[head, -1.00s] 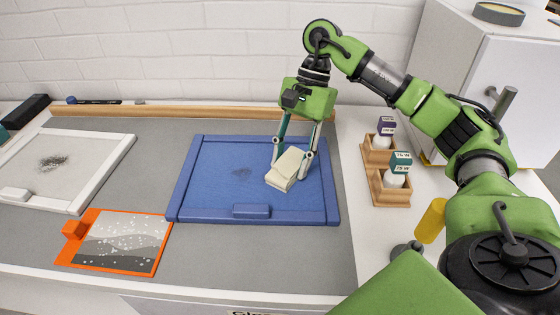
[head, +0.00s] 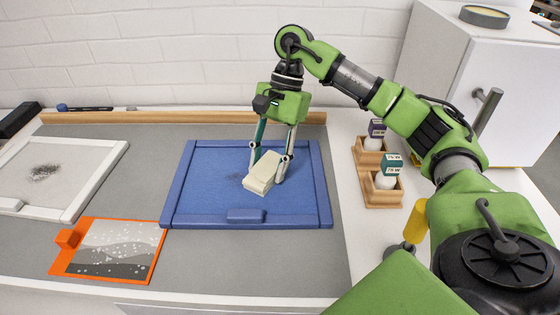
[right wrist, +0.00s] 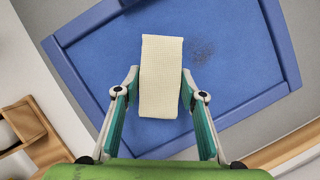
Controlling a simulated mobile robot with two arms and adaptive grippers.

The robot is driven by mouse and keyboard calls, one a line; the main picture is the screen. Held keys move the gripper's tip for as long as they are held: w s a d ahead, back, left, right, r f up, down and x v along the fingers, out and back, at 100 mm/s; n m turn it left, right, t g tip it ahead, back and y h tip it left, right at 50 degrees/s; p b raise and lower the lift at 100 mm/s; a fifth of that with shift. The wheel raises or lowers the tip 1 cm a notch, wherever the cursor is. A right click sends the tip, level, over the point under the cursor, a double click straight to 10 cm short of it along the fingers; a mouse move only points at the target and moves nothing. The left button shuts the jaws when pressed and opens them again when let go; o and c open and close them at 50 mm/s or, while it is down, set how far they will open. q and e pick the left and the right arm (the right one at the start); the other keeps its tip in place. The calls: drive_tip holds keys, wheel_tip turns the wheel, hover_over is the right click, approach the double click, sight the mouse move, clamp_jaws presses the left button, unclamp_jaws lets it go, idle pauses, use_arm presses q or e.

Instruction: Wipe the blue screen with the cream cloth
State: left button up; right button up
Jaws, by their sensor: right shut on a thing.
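The blue screen (head: 213,165) is a flat framed panel lying on the grey mat. It also shows in the right wrist view (right wrist: 110,70), where a faint dark smudge (right wrist: 202,50) lies on it just right of the cloth's far end. My right gripper (head: 267,172) is shut on the cream cloth (head: 262,172), a folded pad. The cloth is over the middle of the screen; whether it touches the surface is hard to tell. In the right wrist view the cloth (right wrist: 161,75) sits between both fingertips. My left gripper is not in view.
A white framed panel (head: 88,172) with a dark smudge lies at left. An orange-framed picture board (head: 153,262) lies in front of it. Wooden holders (head: 383,192) with boxed bulbs stand at right, beside a white cabinet (head: 470,85). A wooden rail (head: 180,118) runs along the back.

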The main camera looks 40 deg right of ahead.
sight(211, 180)
drive_tip(key=shift+w+a, duration=0.35)
drive_tip(key=shift+a, duration=0.15)
drive_tip(key=shift+w+a+p, duration=0.2)
drive_tip(key=shift+w+a, duration=0.4)
drive_tip(key=shift+a, duration=0.25)
drive_tip(key=shift+w+a+p, duration=0.15)
drive_tip(key=shift+w+a, duration=0.45)
drive_tip(key=shift+a, duration=0.25)
drive_tip(key=shift+w+a, duration=0.35)
drive_tip(key=shift+a, duration=0.15)
drive_tip(key=shift+w+a, duration=0.6)
drive_tip(key=shift+a, duration=0.3)
drive_tip(key=shift+w+a, duration=0.5)
drive_tip(key=shift+a, duration=0.15)
drive_tip(key=shift+w+a, duration=0.45)
drive_tip(key=shift+a, duration=0.2)
